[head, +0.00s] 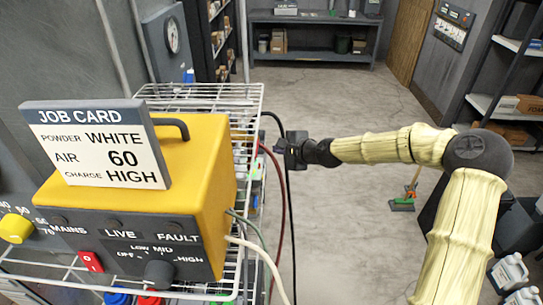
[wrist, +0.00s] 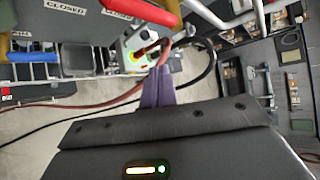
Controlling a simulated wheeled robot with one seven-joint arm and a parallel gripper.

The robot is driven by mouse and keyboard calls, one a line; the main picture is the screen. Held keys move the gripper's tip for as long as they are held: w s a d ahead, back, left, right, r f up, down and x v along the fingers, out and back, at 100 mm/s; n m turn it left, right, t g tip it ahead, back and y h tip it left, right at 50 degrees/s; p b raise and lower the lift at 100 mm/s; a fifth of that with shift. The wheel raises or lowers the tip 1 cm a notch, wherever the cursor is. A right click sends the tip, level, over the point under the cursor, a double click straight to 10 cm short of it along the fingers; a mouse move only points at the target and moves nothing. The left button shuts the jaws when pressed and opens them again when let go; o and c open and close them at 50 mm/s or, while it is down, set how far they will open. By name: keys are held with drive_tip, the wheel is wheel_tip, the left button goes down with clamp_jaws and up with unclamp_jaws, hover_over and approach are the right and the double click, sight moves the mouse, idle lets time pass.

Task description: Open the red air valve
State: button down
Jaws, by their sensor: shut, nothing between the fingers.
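In the wrist view, a red bar (wrist: 145,11), which may be the air valve's lever, crosses the top edge, cut off by the frame. A plate reading CLOSED (wrist: 66,7) is to its left. My gripper (wrist: 160,70) shows two purple fingers pressed together and empty, below the red bar and apart from it. The fingertips are close to a red hose and a yellow-and-red fitting (wrist: 146,52); I cannot tell if they touch. In the head view my gripper (head: 284,151) is to the right of the wire rack, and no valve can be made out there.
A yellow control box (head: 190,170) with a job card (head: 95,145) stands on the wire rack (head: 245,95). A red hose (head: 277,175) and a black cable hang beside the rack near my gripper. The floor (head: 340,100) beyond is mostly clear. Shelves line the right wall.

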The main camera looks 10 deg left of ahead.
drive_tip(key=d+r+b, duration=0.1)
drive_tip(key=d+r, duration=0.3)
drive_tip(key=r, duration=0.2)
drive_tip(key=shift+b, duration=0.35)
drive_tip(key=shift+w+f, duration=0.1)
drive_tip(key=shift+w, duration=0.1)
